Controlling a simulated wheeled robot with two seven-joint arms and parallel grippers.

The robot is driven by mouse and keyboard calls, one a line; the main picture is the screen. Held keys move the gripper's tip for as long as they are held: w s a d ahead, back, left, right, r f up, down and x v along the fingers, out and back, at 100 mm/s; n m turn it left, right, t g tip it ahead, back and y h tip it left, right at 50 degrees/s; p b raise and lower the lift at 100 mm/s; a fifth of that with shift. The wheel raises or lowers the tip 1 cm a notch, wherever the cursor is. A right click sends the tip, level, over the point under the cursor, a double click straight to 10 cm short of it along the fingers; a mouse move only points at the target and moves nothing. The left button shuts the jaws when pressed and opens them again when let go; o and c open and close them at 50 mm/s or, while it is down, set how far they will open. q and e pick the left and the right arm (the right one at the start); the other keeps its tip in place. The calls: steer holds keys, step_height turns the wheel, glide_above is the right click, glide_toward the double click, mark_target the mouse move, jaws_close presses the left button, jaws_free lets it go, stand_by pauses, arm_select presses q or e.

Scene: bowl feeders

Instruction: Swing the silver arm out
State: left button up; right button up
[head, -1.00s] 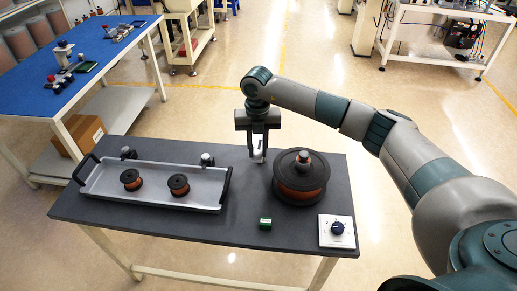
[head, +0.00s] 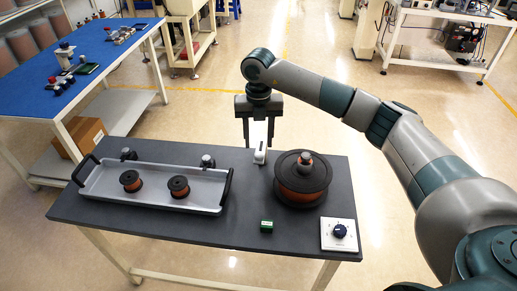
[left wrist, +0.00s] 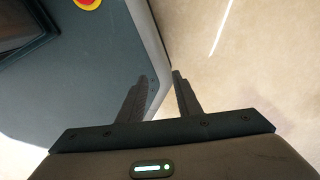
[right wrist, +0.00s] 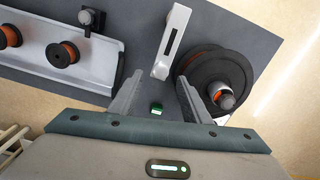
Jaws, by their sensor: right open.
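The silver arm (head: 259,141) is a pale slotted bar at the back of the dark bench, left of the large spool. It also shows in the right wrist view (right wrist: 172,42), standing apart from the spool, its near end close beyond my fingertips. My right gripper (head: 258,139) is open above and around the bar's place in the head view; it holds nothing, and contact cannot be told. In the right wrist view its two fingers (right wrist: 159,77) are spread. My left gripper (left wrist: 160,76) shows only in the left wrist view, with a gap between its fingers and nothing in it.
The large black-and-copper spool (head: 302,181) stands right of the silver arm. A grey tray (head: 150,191) with two small copper spools lies left. A green block (head: 267,226) and a white plate with a dark knob (head: 339,231) sit at the front. Blue table (head: 100,52) behind left.

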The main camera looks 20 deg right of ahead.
arm_select(q)
steer(key=shift+t, duration=0.6)
steer(key=w+f+b, duration=0.1)
steer(key=w+d+b, duration=0.1)
steer(key=w+f+b, duration=0.1)
steer(key=w, duration=0.1)
steer(key=shift+d+f, duration=0.3)
steer(key=shift+f, duration=0.05)
arm_select(e)
step_height(320, 180, up, 13)
arm_select(q)
steer(key=shift+s, duration=0.1)
arm_select(e)
steer(key=shift+f, duration=0.1)
arm_select(q)
steer(key=shift+s, duration=0.3)
steer(key=shift+a, duration=0.1)
